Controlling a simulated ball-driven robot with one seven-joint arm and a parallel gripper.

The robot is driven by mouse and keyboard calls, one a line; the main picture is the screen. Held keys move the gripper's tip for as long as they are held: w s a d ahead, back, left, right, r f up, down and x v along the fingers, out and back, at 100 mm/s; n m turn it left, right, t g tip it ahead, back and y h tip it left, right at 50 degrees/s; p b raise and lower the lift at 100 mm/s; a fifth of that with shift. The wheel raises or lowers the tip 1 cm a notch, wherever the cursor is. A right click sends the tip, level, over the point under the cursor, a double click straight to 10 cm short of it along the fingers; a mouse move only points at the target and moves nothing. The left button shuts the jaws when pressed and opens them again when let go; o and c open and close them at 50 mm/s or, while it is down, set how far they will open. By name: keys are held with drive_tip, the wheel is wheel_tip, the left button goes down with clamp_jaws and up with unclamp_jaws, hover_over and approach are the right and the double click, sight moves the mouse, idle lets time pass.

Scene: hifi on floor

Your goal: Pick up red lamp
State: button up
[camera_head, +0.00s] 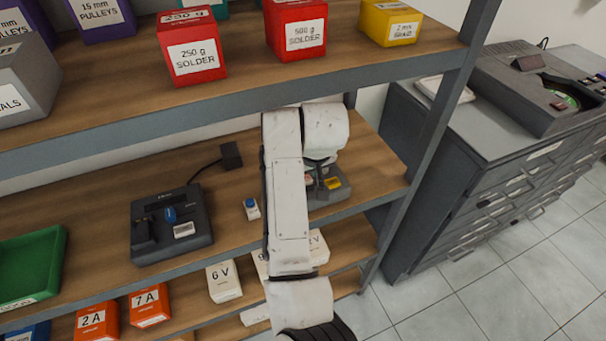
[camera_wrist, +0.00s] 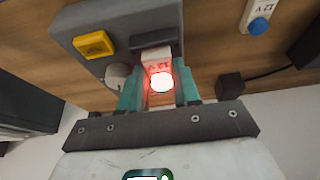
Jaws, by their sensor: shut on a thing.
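The red lamp (camera_wrist: 158,66) is a small white block marked 12 V with a glowing red end. In the wrist view it stands between the teal fingers of my gripper (camera_wrist: 159,88), which are shut on it. Its far end meets a dark slot in a grey tester (camera_wrist: 85,22) with a yellow button (camera_wrist: 95,44); I cannot tell how deep it sits. In the head view the grey tester (camera_head: 330,190) is on the middle shelf, partly hidden by my arm, and my gripper is hidden there.
A white block with a blue button (camera_head: 251,209) stands left of my arm. A black charger-like box (camera_head: 171,222) and a green tray (camera_head: 30,266) are farther left. The upper shelf (camera_head: 250,78) with red solder boxes (camera_head: 191,56) overhangs. A shelf post (camera_head: 430,130) stands right.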

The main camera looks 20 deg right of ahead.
clamp_jaws()
drive_tip(key=shift+r, duration=0.15)
drive_tip(key=shift+r+b, duration=0.45)
drive_tip(key=shift+r, duration=0.15)
drive_tip(key=s, duration=1.8)
